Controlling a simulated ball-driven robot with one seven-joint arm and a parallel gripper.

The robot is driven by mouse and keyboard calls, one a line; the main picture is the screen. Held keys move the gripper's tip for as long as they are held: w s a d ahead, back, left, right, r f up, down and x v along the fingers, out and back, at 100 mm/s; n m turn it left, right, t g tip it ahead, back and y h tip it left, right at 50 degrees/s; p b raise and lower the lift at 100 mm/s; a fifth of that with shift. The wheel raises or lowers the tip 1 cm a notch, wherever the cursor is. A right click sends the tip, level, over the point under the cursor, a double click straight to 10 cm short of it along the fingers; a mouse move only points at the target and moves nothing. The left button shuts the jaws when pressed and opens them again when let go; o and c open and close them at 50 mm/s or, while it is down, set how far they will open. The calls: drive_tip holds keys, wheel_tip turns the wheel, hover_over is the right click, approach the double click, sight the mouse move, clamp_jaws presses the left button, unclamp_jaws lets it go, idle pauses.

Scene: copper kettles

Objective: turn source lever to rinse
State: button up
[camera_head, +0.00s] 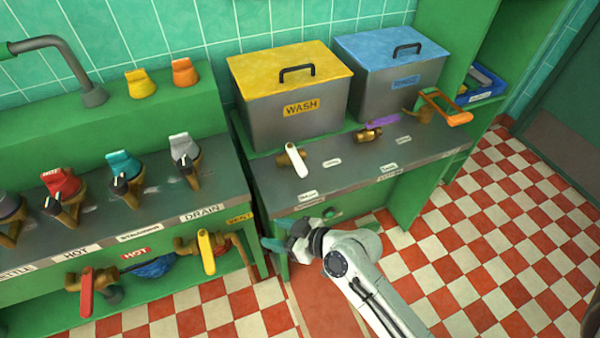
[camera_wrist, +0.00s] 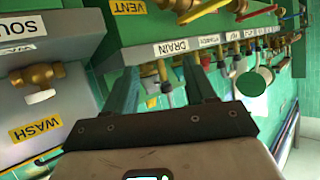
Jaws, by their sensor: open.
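A brass valve with a white lever (camera_head: 297,160) stands on the grey bench top in front of the yellow-lidded WASH tank (camera_head: 270,112). In the head view the lever points toward the bench front. No RINSE label is legible.
A brass valve with a purple handle (camera_head: 372,131) and one with an orange loop handle (camera_head: 440,108) stand farther right. A blue-lidded tank (camera_head: 390,75) is behind them. The left counter holds several valves, with a yellow-handled valve (camera_head: 206,250) below. Checkered floor is open at right.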

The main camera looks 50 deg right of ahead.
drive_tip(key=w+d+m+t+h+b, duration=0.2)
drive_tip(key=w+d+t+h, duration=0.15)
drive_tip(key=d, duration=0.25)
drive_tip(key=m+h+b, duration=0.1)
drive_tip(key=m+h, duration=0.4)
drive_tip(key=h, duration=0.3)
approach(300, 168)
drive_tip(key=f, duration=0.1)
drive_tip(key=x, duration=1.1)
drive_tip(key=shift+s+d+f, duration=0.1)
drive_tip(key=shift+d+f, duration=0.05)
drive_tip(key=shift+d, duration=0.05)
drive_tip(key=shift+c, duration=0.4)
clamp_jaws()
